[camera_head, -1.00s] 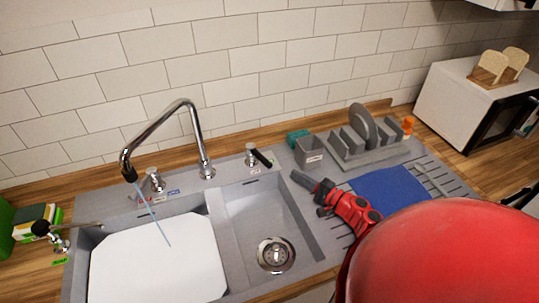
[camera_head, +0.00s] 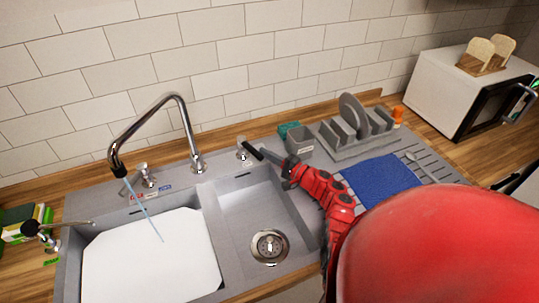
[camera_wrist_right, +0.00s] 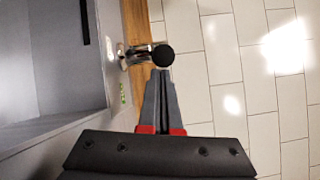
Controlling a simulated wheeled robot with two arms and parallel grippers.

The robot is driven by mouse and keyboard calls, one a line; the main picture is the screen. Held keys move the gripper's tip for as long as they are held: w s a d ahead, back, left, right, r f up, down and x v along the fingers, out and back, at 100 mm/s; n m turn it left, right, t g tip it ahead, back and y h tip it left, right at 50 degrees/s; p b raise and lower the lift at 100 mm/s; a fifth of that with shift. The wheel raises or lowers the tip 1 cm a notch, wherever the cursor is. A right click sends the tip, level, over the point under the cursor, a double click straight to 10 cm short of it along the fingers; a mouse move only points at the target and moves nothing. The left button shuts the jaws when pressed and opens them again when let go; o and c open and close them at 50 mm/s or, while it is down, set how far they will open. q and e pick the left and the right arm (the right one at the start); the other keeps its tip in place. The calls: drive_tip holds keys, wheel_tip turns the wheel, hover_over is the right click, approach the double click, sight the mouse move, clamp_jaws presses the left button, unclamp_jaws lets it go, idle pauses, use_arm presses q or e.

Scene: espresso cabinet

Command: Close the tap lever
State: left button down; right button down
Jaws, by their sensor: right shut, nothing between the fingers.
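A chrome tap lever (camera_head: 243,151) with a black handle stands on the sink's back ledge, right of the faucet. My right gripper (camera_head: 288,166) is shut and empty, just right of and in front of the handle. In the right wrist view the shut fingers (camera_wrist_right: 160,74) point at the round black end of the lever (camera_wrist_right: 164,56), very close to it; I cannot tell if they touch. The chrome faucet (camera_head: 184,115) arches over the left basin, and a thin water stream (camera_head: 147,213) runs from its spout.
A white board (camera_head: 150,260) covers much of the left basin. The right basin with its drain (camera_head: 269,246) is empty. A grey cup (camera_head: 299,146), a dish rack (camera_head: 345,137) and a blue cloth (camera_head: 382,182) lie to the right. The tiled wall (camera_head: 230,50) is close behind.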

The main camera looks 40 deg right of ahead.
sight(260, 160)
drive_tip(key=a+m+h, duration=0.1)
drive_tip(key=h, duration=0.1)
drive_tip(key=a+m+t+h, duration=0.1)
drive_tip(key=h, duration=0.1)
drive_tip(key=shift+s+a+f, duration=0.15)
drive_tip(key=shift+s+a, duration=0.2)
drive_tip(key=shift+a, duration=0.05)
drive_tip(key=shift+a+m+h, duration=0.4)
drive_tip(key=shift+m+h, duration=0.3)
drive_tip(key=shift+h, duration=0.5)
